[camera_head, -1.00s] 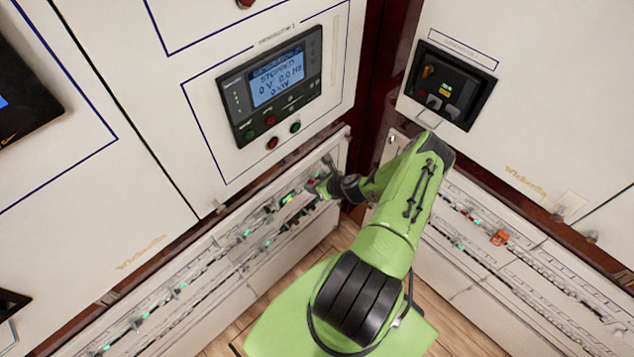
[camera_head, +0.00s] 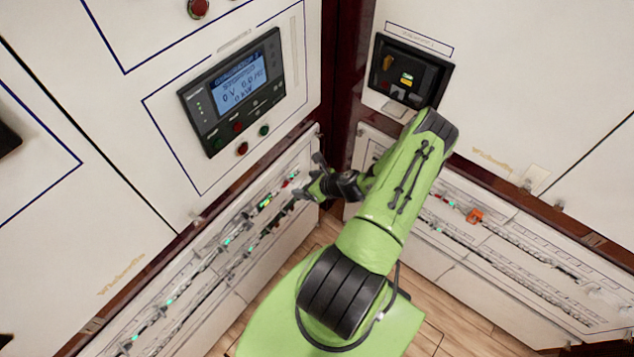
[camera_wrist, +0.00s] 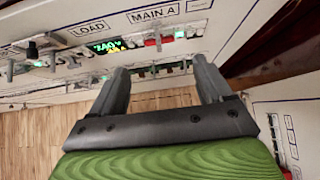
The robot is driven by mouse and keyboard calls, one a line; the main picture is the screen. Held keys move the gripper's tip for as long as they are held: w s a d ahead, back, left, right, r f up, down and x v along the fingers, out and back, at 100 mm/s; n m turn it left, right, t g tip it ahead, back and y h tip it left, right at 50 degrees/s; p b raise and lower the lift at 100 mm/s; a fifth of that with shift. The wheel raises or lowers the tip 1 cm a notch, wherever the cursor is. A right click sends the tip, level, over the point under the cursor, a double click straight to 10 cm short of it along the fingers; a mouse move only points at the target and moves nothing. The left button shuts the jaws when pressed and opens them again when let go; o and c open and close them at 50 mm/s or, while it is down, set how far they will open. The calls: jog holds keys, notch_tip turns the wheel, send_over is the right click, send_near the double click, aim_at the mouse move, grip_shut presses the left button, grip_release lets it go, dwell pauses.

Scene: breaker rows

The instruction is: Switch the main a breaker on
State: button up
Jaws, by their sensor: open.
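The main a breaker (camera_wrist: 151,42) is in the wrist view at the top, below the "MAIN A" label (camera_wrist: 153,13) on a white panel. It shows as a small row with red and pale parts; its lever position is too small to tell. My gripper (camera_wrist: 160,72) is open and empty, its two grey fingers pointing at the panel just below the breaker. The fingers look apart from it. In the head view, my gripper (camera_head: 305,178) is beside the right end of the left breaker panel (camera_head: 222,262), near the corner. My fingers and wrist partly hide that end there.
A controller screen (camera_head: 240,80) is above the panel. Another breaker row with an orange piece (camera_head: 474,216) lines the right wall. Wood floor lies between.

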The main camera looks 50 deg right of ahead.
jog(key=v, duration=0.7)
jog(key=shift+w, duration=0.1)
jog(key=w+a+r+n+g+y, duration=0.1)
jog(key=w+a+r+n+g, duration=0.2)
jog(key=a+r+n, duration=0.6)
jog(key=w+a+r+n+g, duration=0.2)
jog(key=a+r+n, duration=0.3)
jog(key=r+n, duration=0.75)
jog(key=s+a+r+n+t+h, duration=0.1)
jog(key=s+a+r+n, duration=1.1)
jog(key=s+r+n, duration=0.1)
notch_tip(320, 180, up, 2)
jog(key=shift+s+a+r+n, duration=0.1)
jog(key=shift+s+a+n, duration=0.25)
jog(key=shift+n, duration=0.2)
